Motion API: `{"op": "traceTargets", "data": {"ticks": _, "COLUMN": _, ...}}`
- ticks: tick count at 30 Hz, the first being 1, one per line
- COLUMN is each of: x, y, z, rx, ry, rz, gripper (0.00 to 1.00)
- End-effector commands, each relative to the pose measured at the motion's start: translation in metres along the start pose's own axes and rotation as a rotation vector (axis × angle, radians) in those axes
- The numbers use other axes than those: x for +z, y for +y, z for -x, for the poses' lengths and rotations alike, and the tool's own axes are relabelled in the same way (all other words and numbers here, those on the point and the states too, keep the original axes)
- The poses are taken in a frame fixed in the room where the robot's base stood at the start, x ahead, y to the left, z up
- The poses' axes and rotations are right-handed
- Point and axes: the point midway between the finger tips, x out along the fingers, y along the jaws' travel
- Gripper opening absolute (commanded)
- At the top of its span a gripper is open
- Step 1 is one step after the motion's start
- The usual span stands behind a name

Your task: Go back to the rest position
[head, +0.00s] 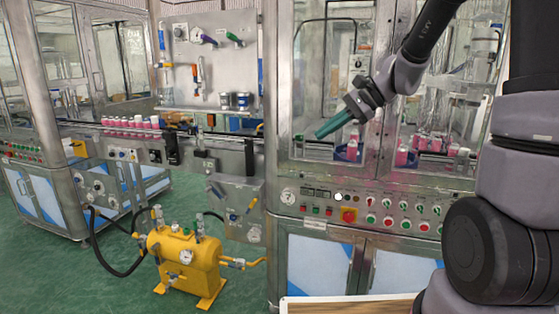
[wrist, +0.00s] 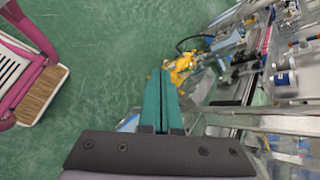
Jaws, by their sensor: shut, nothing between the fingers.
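My gripper (head: 322,131) is raised in front of the glazed cabinet of the crimping machine (head: 330,60), with its green fingers pointing left and slightly down in the head view. In the wrist view the two green fingers (wrist: 162,84) lie together, shut, with nothing between them. They point out over the green floor. The fingertips look clear of other things, though how far they are from the cabinet glass I cannot tell.
A control panel (head: 390,214) with several buttons lies below the cabinet. A yellow tank (head: 187,262) with hoses stands on the floor at left. Pink-and-white cans (head: 130,122) line a conveyor. A pink-framed item (wrist: 35,70) is at left in the wrist view. The green floor (wrist: 100,60) beside it is open.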

Motion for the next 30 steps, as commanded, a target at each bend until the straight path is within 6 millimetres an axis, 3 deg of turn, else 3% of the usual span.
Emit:
{"op": "traceTargets", "data": {"ticks": 1, "x": 0.013, "y": 0.008, "z": 0.014, "rx": 0.020, "ry": 0.052, "rz": 0.075, "gripper": 0.00}}
{"op": "traceTargets", "data": {"ticks": 6, "x": 0.041, "y": 0.042, "z": 0.058, "rx": 0.102, "ry": 0.235, "rz": 0.309, "gripper": 0.00}}
{"op": "traceTargets", "data": {"ticks": 18, "x": 0.076, "y": 0.112, "z": 0.155, "rx": 0.218, "ry": 0.676, "rz": 0.767, "gripper": 0.00}}
{"op": "traceTargets", "data": {"ticks": 24, "x": 0.080, "y": 0.126, "z": 0.176, "rx": 0.238, "ry": 0.778, "rz": 0.854, "gripper": 0.00}}
{"op": "traceTargets", "data": {"ticks": 30, "x": 0.080, "y": 0.127, "z": 0.178, "rx": 0.242, "ry": 0.789, "rz": 0.864, "gripper": 0.00}}
